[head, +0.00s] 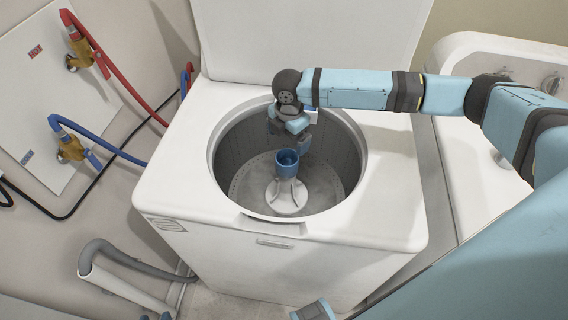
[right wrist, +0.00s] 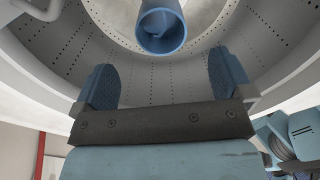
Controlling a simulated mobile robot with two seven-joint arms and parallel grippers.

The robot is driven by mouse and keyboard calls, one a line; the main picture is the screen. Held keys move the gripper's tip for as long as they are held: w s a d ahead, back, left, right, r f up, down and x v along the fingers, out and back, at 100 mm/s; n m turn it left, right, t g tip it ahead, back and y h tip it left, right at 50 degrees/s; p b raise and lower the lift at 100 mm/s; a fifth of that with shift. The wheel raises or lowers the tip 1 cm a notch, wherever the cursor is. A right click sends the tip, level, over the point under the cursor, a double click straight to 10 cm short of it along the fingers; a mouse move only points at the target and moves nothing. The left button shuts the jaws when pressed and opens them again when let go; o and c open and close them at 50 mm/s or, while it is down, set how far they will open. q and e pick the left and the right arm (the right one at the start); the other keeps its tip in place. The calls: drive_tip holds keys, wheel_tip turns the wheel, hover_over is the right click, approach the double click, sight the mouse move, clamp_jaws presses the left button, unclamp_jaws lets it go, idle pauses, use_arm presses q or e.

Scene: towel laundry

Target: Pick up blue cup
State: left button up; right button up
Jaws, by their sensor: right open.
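The blue cup (head: 287,164) sits on top of the white agitator (head: 285,197) inside the open washer drum. It also shows in the right wrist view (right wrist: 162,30), at the top middle, with its open mouth facing the camera. My right gripper (head: 291,137) reaches down into the drum, just above and behind the cup in the head view. In the right wrist view its two fingers are spread wide and nothing is between them; the cup is beyond the fingertips. My left gripper is not seen.
The white washer (head: 180,190) has its lid (head: 300,40) raised behind the opening. The drum wall (head: 236,150) surrounds the gripper and cup. A white sink (head: 490,60) stands at the right. Red (head: 120,78) and blue (head: 105,142) hoses hang at the left.

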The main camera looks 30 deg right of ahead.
hover_over(289, 162)
drive_tip(key=s, duration=0.1)
drive_tip(key=f, duration=0.3)
drive_tip(key=a+f, duration=0.1)
drive_tip(key=f, duration=0.7)
drive_tip(key=shift+d+f, duration=0.2)
drive_tip(key=shift+f, duration=0.1)
drive_tip(key=c, duration=1)
